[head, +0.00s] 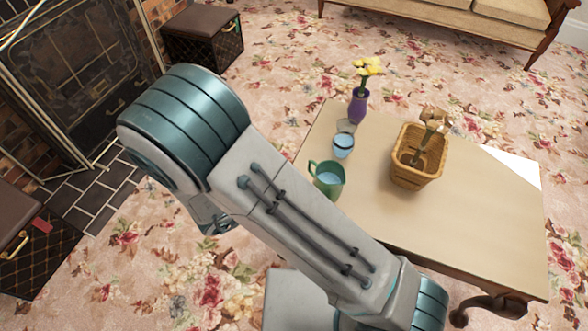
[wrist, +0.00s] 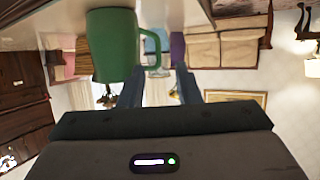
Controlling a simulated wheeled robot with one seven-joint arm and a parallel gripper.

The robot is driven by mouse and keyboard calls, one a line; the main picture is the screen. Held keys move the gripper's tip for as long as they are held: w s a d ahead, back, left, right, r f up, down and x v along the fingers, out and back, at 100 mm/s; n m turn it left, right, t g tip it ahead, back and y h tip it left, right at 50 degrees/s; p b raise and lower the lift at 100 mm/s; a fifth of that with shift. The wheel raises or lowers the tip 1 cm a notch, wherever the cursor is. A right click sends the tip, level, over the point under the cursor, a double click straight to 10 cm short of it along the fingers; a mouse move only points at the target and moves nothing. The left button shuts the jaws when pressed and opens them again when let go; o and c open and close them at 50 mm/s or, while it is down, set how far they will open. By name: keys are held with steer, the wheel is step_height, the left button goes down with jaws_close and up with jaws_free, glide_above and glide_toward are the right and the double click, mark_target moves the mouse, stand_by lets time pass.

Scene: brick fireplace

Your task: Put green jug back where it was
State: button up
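The green jug (head: 328,182) stands upright on the near left part of the table (head: 470,220), with pale blue showing inside it. My arm hides part of its lower side in the head view. In the wrist view, which looks upside down, the jug (wrist: 113,45) is at the upper left with its handle to the right. My gripper's two fingers (wrist: 157,82) are spread with nothing between them. They appear just short of the jug, apart from it. In the head view only a piece of the gripper shows beside my arm.
A blue glass (head: 343,146) stands just behind the jug, with a purple vase (head: 357,106) of yellow flowers beyond. A wicker basket (head: 417,165) is to the right. A dark ottoman (head: 203,37) and the fireplace (head: 75,60) are at left.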

steer(key=w+a+r+n+g+y, duration=0.15)
steer(key=w+r+n+y, duration=0.25)
steer(key=w+r+y, duration=0.65)
steer(key=s+d+r+n+g, duration=0.2)
steer(key=s+d+r+g, duration=0.1)
steer(key=s+d, duration=0.6)
steer(key=s+d+r+n+g+h, duration=0.1)
steer(key=s+d+r+g, duration=0.3)
steer(key=s+d, duration=0.6)
steer(key=d+n, duration=0.1)
steer(key=d, duration=0.2)
steer(key=shift+s+d+n, duration=0.2)
steer(key=shift+s+n, duration=0.1)
